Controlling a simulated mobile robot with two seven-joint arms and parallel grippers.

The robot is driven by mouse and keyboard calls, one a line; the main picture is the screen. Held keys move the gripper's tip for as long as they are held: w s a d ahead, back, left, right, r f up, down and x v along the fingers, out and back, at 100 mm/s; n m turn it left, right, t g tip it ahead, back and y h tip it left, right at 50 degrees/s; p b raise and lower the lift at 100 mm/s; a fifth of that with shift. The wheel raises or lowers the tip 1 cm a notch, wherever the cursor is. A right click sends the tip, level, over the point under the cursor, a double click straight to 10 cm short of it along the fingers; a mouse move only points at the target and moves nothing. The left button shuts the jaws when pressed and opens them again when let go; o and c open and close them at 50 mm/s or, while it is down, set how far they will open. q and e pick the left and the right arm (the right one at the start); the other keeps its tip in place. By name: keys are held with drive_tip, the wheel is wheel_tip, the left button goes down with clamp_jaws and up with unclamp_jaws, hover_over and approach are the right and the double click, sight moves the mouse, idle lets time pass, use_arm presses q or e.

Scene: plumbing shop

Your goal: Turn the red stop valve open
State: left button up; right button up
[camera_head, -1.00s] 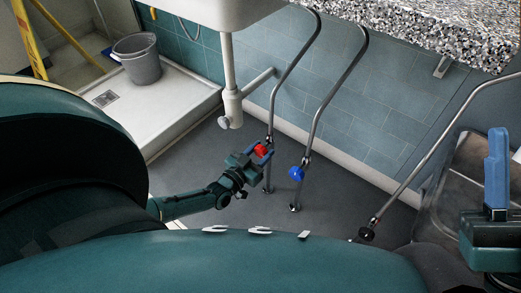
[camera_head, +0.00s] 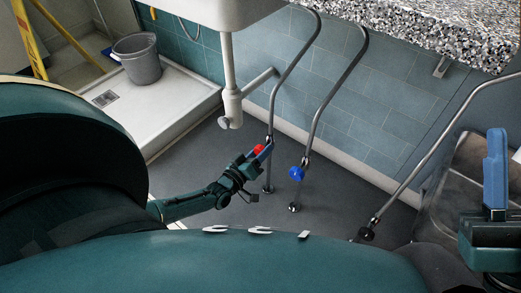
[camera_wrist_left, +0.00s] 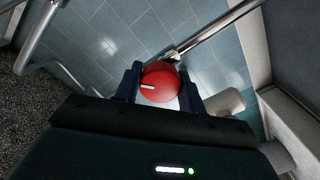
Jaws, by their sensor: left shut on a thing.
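The red stop valve (camera_head: 258,149) sits on the left of two metal pipes under the sink. My left gripper (camera_head: 262,153) is shut on its round red knob, with a finger on either side. In the left wrist view the red knob (camera_wrist_left: 161,83) fills the space between the two dark fingers (camera_wrist_left: 160,88). A short pale mark shows on the knob's face, left of its middle. The valve body behind the knob is mostly hidden.
A blue valve (camera_head: 297,173) is on the pipe just right of the red one. A white drain trap (camera_head: 231,108) hangs to the left. A dark knob (camera_head: 366,233) is on another pipe at lower right. A grey bucket (camera_head: 138,58) stands in the shower tray (camera_head: 172,105).

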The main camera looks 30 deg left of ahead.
use_arm(q)
drive_tip(key=n, duration=0.4)
drive_tip(key=shift+n, duration=0.3)
drive_tip(key=n, duration=0.4)
drive_tip(key=shift+n, duration=0.3)
drive_tip(key=o, duration=1)
drive_tip(key=shift+c, duration=0.2)
use_arm(e)
drive_tip(key=shift+r, duration=0.1)
use_arm(q)
drive_tip(key=shift+s, duration=0.3)
drive_tip(key=s+a+p, duration=0.1)
drive_tip(key=s+p, duration=0.3)
drive_tip(key=s, duration=0.8)
drive_tip(key=shift+s, duration=0.3)
use_arm(e)
drive_tip(key=f+m+h, duration=0.1)
drive_tip(key=m+h, duration=0.1)
drive_tip(key=f+m+h, duration=0.1)
drive_tip(key=f, duration=0.1)
drive_tip(key=f+m+h, duration=0.1)
drive_tip(key=m+h, duration=0.1)
drive_tip(key=shift+w+a+f+m+h, duration=0.2)
drive_tip(key=shift+w+f+m+h, duration=0.1)
drive_tip(key=shift+w+f, duration=0.1)
